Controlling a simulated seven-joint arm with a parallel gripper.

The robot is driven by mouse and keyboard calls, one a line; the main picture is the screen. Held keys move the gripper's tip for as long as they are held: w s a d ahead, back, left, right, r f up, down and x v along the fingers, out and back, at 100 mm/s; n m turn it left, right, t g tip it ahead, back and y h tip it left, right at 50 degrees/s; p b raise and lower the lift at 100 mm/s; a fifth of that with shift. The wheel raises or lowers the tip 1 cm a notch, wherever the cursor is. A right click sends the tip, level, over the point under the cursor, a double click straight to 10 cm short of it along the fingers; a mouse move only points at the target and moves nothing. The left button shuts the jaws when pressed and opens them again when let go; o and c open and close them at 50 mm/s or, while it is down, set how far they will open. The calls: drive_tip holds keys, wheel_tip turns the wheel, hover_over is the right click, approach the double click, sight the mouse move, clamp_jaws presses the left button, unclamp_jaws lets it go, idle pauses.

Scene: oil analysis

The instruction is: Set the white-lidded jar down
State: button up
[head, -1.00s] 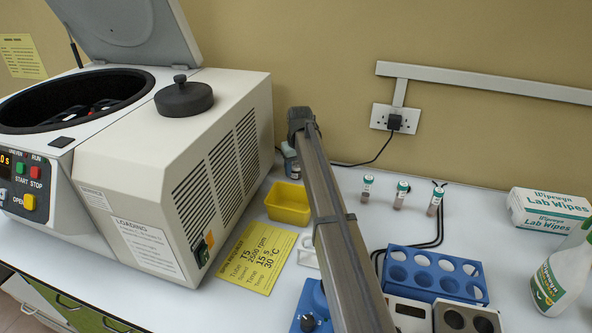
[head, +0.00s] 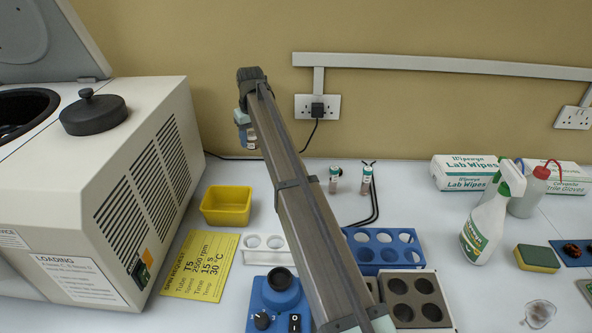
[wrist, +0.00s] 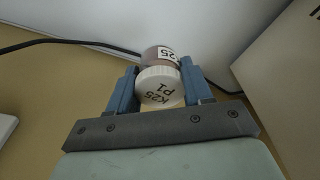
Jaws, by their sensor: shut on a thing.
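The white-lidded jar (wrist: 159,86) is between the blue fingers of my gripper (wrist: 158,80) in the wrist view. Its lid reads "K25 P1" and faces the camera; a brownish body with a white label shows beyond it. In the head view my gripper (head: 244,122) is at the far end of my arm, in front of the wall and right of the centrifuge. It is shut on the jar, which is mostly hidden there. The jar appears held above the bench.
A yellow tray (head: 227,206), a white rack (head: 264,243), a blue rack (head: 384,248) and a grey block (head: 418,300) stand on the bench. The centrifuge (head: 150,190) is at left. Two small vials (head: 366,180) stand near the wall. Bare bench shows behind the racks.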

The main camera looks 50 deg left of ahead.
drive_tip(key=w+d+m, duration=0.2)
drive_tip(key=w+d, duration=1)
drive_tip(key=w, duration=0.2)
drive_tip(key=shift+s+d+f+n, duration=0.15)
drive_tip(key=shift+f+n, duration=0.55)
drive_tip(key=shift+f, duration=0.95)
drive_tip(key=shift+s+f+n, duration=0.2)
drive_tip(key=shift+f+n, duration=0.5)
drive_tip(key=shift+f, duration=1)
drive_tip(key=shift+s+d+f+n, duration=0.15)
drive_tip(key=shift+f+n, duration=0.55)
drive_tip(key=shift+f, duration=0.95)
drive_tip(key=shift+a+f, duration=0.1)
drive_tip(key=shift+f, duration=0.05)
drive_tip(key=o, duration=1)
drive_tip(key=shift+o, duration=0.2)
